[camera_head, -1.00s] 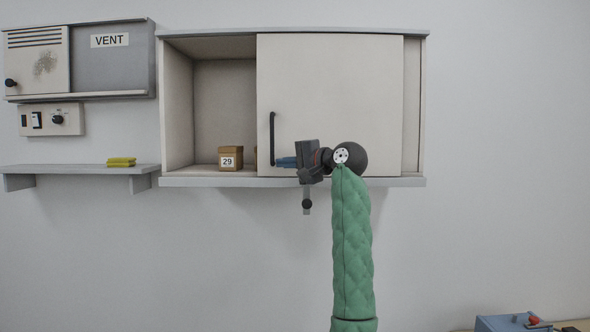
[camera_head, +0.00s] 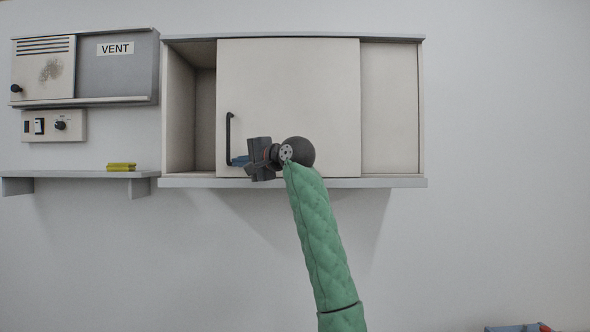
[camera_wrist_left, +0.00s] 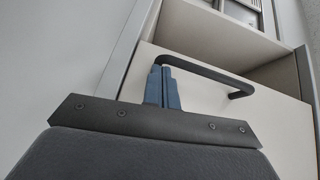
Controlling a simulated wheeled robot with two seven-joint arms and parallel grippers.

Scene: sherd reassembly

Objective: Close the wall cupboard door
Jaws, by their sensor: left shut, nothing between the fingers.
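The wall cupboard (camera_head: 292,183) hangs in the middle of the head view. Its cream sliding door (camera_head: 290,90) covers the middle, leaving a narrow opening at the left; a fixed panel shows at the right. A dark bar handle (camera_head: 229,140) stands upright near the door's left edge. My left gripper (camera_head: 236,161) is shut and empty, its blue fingers at the lower end of the handle. In the left wrist view the shut fingers (camera_wrist_left: 162,88) are beside the dark handle (camera_wrist_left: 205,72), seemingly against it; contact is not certain. My right gripper is not in view.
A vent unit (camera_head: 115,76) and a control box (camera_head: 75,125) are on the wall at the left. Below them a shelf (camera_head: 60,174) holds a yellow item (camera_head: 121,167). A blue object (camera_head: 515,328) shows at the bottom right. The wall below the cupboard is clear.

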